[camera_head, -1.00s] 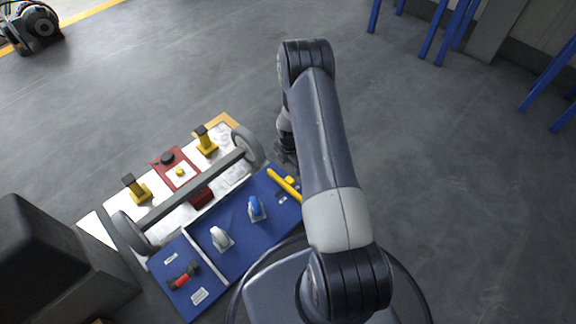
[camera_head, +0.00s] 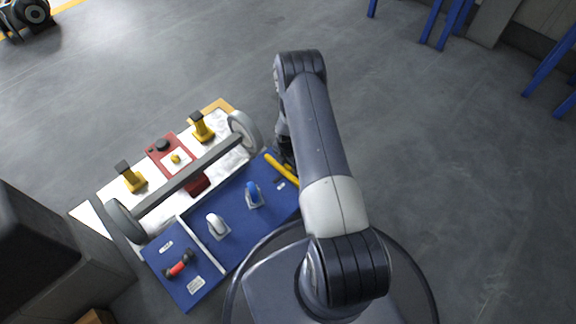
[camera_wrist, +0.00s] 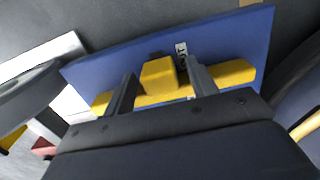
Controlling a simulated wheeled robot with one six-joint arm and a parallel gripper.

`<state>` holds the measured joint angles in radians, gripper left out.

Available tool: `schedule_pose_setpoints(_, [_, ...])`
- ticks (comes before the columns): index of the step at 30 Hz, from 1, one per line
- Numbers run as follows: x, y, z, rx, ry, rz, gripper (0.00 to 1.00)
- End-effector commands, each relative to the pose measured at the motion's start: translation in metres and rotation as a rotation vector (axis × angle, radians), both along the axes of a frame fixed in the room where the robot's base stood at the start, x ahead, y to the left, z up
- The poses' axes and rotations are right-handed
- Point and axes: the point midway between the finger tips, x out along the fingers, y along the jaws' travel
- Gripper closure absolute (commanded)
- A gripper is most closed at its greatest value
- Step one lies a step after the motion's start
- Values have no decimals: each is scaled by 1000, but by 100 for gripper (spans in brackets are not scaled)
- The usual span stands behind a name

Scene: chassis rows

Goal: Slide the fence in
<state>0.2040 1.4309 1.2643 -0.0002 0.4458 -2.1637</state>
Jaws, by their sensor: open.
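A long yellow bar with a raised yellow block, which looks like the fence (camera_head: 284,171), lies at the right end of the blue board (camera_head: 236,238). In the wrist view the yellow bar (camera_wrist: 228,77) lies across the blue board, with its block (camera_wrist: 159,77) near the middle. My gripper (camera_wrist: 160,70) is open, with one finger on each side of the block. I cannot tell whether the fingers touch it. In the head view my arm hides most of the gripper and part of the bar.
An axle (camera_head: 190,176) with a grey wheel at each end spans the white panel, beside yellow posts (camera_head: 202,127) and a red block. The blue board carries a white caster (camera_head: 217,226), a blue caster (camera_head: 254,195) and a red-black part (camera_head: 179,264). A dark box stands at lower left.

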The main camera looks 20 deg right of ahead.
Motion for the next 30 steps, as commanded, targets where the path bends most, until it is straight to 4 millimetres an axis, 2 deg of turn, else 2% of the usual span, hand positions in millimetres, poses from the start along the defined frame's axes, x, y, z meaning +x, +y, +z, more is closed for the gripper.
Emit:
schedule_pose_setpoints(3, [0, 0, 0, 0, 0, 0, 45])
schedule_pose_setpoints(23, [-1, 0, 0, 1, 1, 0, 99])
schedule_pose_setpoints(30, [-3, 6, 0, 0, 2, 2, 100])
